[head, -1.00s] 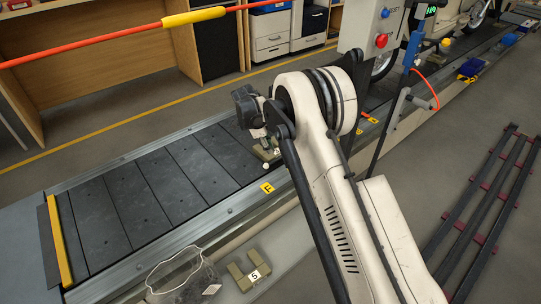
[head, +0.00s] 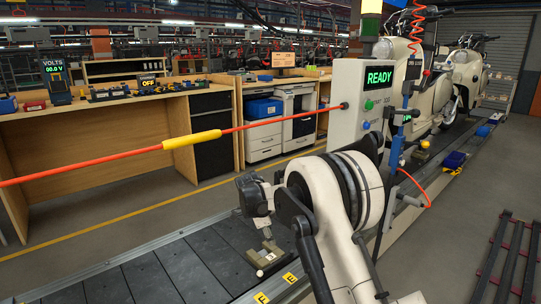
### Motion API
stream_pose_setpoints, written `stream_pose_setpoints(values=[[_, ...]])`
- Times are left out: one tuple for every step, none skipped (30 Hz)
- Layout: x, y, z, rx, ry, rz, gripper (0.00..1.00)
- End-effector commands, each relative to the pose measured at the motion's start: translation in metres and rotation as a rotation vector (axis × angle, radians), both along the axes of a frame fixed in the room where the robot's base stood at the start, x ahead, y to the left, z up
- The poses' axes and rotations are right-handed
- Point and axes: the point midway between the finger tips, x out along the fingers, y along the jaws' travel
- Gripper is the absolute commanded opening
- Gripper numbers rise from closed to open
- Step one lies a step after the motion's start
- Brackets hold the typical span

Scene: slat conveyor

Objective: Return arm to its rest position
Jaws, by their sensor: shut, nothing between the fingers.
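My arm, white with dark joint rings, rises from the bottom of the head view and bends over the slat conveyor (head: 140,281). My gripper (head: 268,246) hangs at its end, pointing down, just above a small tan block (head: 264,258) on the slats. The gripper is small here and partly in shadow. Its fingers look closed, with nothing seen held between them. I cannot tell whether the fingertips touch the block.
An orange bar with a yellow sleeve (head: 192,140) crosses at left. Wooden workbenches (head: 110,160) stand beyond. Dark rails (head: 497,262) lie on the floor at right.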

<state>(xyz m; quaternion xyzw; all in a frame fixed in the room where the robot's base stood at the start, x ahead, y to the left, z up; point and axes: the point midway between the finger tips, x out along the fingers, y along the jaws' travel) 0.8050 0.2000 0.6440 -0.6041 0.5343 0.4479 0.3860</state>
Motion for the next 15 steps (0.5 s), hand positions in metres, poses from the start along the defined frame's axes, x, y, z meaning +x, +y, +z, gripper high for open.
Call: stream_pose_setpoints(values=[[-0.005,-0.008,0.018,0.01,-0.001,0.032,0.0],[-0.008,-0.012,0.028,0.016,-0.002,0.054,0.0],[-0.012,-0.018,0.04,0.023,-0.002,0.084,0.0],[-0.015,-0.022,0.048,0.029,-0.004,0.106,0.0],[-0.019,-0.026,0.057,0.034,-0.005,0.127,0.0],[-0.024,-0.031,0.068,0.042,-0.006,0.157,0.0],[-0.027,-0.035,0.077,0.047,-0.008,0.179,0.0],[-0.032,-0.039,0.085,0.05,-0.01,0.201,0.0],[-0.037,-0.044,0.096,0.056,-0.011,0.23,0.0],[-0.041,-0.049,0.104,0.059,-0.014,0.252,0.0],[-0.046,-0.053,0.111,0.064,-0.016,0.274,0.0],[-0.053,-0.058,0.121,0.069,-0.019,0.303,0.0],[-0.058,-0.062,0.128,0.073,-0.022,0.325,0.0],[-0.063,-0.066,0.135,0.075,-0.024,0.346,0.0],[-0.07,-0.071,0.144,0.078,-0.029,0.375,0.0]])
